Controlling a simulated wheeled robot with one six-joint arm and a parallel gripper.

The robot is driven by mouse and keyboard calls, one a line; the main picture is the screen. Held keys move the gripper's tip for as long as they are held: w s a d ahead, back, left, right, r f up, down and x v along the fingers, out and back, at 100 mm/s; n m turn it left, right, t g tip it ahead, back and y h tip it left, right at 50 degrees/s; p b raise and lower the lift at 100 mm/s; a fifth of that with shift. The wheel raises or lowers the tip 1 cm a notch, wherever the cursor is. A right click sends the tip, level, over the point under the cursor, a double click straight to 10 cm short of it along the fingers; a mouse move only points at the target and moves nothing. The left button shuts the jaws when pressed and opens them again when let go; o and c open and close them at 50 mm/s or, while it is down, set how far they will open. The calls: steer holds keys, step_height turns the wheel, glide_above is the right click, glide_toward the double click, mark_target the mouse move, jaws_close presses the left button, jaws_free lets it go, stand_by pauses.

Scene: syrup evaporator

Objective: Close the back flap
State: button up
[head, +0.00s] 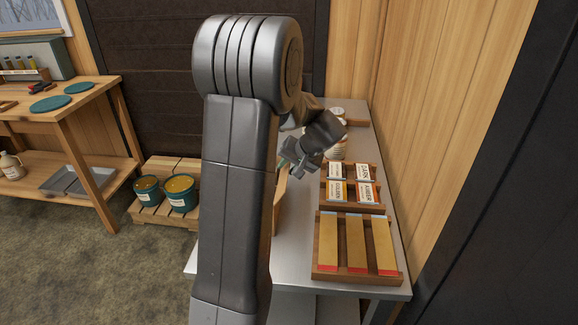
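A tan, cardboard-coloured piece (281,188) shows as a narrow strip just right of my arm on the metal table. It looks like part of a box; most of it is hidden behind my arm. I cannot make out the back flap or how it stands. My gripper (290,163) is beyond the arm, pointing down and left, close above the tan piece. Its fingertips are small and partly covered, so I cannot tell whether they touch the piece or are open or shut.
The metal table (300,258) holds a wooden tray of long tan strips (356,243), trays of labelled cards (364,192) and pale containers (338,148) on its right side. A wooden wall closes the right. Two green tubs (180,196) sit on a pallet at left.

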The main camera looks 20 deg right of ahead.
jaws_close()
steer(key=shift+a+r, duration=0.1)
steer(key=shift+r, duration=0.05)
